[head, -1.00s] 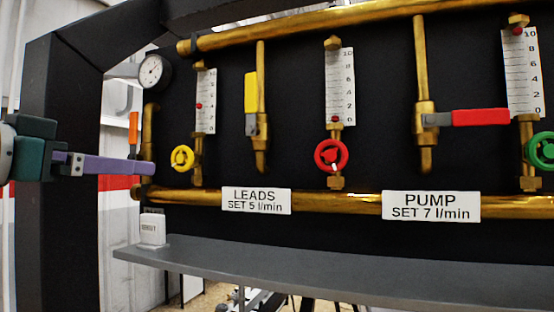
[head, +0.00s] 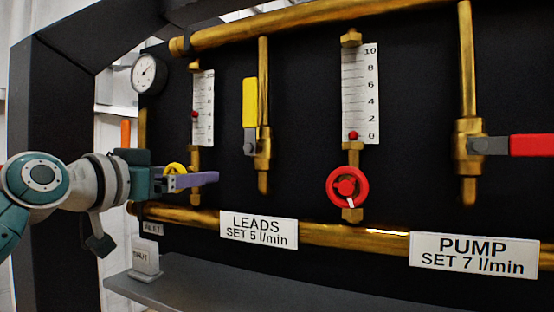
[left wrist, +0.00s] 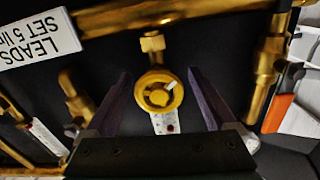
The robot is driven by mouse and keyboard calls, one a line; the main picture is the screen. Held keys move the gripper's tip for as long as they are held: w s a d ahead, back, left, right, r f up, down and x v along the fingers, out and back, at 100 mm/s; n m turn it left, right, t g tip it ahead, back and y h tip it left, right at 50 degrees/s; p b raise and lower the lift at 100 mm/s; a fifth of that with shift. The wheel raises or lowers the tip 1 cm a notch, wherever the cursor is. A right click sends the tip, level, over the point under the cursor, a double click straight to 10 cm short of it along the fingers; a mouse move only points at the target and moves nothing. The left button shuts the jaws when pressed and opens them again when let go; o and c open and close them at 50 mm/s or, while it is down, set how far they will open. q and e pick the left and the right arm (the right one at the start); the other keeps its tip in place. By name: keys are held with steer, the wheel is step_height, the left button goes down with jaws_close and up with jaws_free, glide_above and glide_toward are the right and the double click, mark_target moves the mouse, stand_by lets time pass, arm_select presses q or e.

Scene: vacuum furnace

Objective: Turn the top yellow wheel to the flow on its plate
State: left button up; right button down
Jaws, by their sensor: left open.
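The yellow wheel (head: 174,169) sits on the brass fitting below the left flow gauge (head: 203,108); it also shows face-on in the left wrist view (left wrist: 158,92). The gauge's red marker (head: 194,114) stands near the 4. The plate (head: 258,230) below reads LEADS, SET 5 l/min. My left gripper (head: 196,180) is at the wheel and partly hides it in the head view. In the left wrist view, my open left gripper (left wrist: 158,78) has one purple finger on each side of the wheel, with gaps showing. My right gripper is not in view.
A yellow lever valve (head: 250,103) is right of the gauge. A red wheel (head: 347,187) sits below a second gauge (head: 360,95), with a red lever (head: 531,145) farther right. Brass pipe (head: 330,233) runs below the wheels. A grey ledge (head: 190,296) juts out underneath. An orange handle (left wrist: 278,112) is nearby.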

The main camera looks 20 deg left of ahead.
arm_select(q)
steer(key=shift+w, duration=0.6)
steer(key=shift+c, duration=0.3)
steer(key=c, duration=1.3)
steer(key=shift+n, duration=3)
